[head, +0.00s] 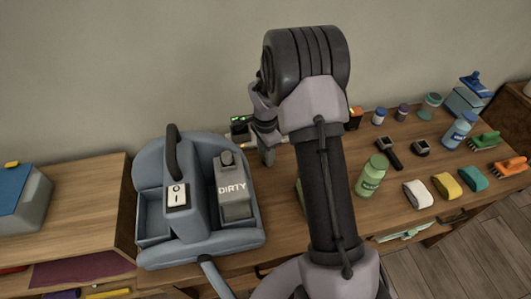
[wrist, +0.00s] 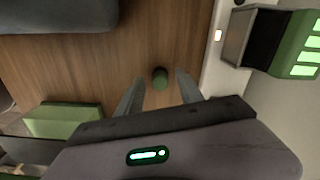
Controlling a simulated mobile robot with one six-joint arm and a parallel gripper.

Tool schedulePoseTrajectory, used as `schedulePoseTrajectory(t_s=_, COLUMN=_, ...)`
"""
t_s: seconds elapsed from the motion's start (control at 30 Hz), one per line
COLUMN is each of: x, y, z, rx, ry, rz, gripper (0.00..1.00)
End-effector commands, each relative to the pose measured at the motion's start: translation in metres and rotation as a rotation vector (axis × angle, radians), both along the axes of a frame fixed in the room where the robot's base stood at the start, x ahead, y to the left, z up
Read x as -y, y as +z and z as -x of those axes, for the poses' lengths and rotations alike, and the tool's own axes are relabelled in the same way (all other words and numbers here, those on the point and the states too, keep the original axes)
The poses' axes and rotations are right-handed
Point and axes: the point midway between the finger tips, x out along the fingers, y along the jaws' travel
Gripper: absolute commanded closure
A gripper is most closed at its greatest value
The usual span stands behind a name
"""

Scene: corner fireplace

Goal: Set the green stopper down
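The green stopper (wrist: 160,78) is a small dark green cylinder, seen in the wrist view standing on the wooden top. My gripper (wrist: 160,84) is open, with one finger on each side of the stopper and a visible gap on both sides. In the head view my gripper (head: 268,157) is low over the wooden top, just right of the blue-grey cleaning machine. I cannot make out the stopper in the head view.
The blue-grey machine (head: 155,215) with its "DIRTY" tank (head: 234,190) stands left of my gripper. A device with a green display (wrist: 300,55) is near the wall. A green box (wrist: 65,121) lies nearby. Bottles, sponges (head: 446,186) and brushes fill the right side.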

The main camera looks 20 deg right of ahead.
Motion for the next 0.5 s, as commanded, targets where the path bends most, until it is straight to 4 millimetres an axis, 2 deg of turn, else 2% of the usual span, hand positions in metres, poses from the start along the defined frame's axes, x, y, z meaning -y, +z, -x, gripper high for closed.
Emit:
schedulePoseTrajectory(t_s=0.17, x=0.000, y=0.000, z=0.000, rx=0.000, ry=0.000, rz=0.000, gripper=0.57)
schedulePoseTrajectory(t_s=0.27, x=0.000, y=0.008, z=0.000, rx=0.001, ry=0.000, rz=0.000, gripper=0.57)
schedulePoseTrajectory(t_s=0.37, x=0.000, y=0.032, z=-0.001, rx=0.003, ry=0.000, rz=0.001, gripper=0.57)
schedulePoseTrajectory(t_s=0.5, x=0.000, y=0.075, z=-0.001, rx=0.003, ry=0.000, rz=0.001, gripper=0.57)
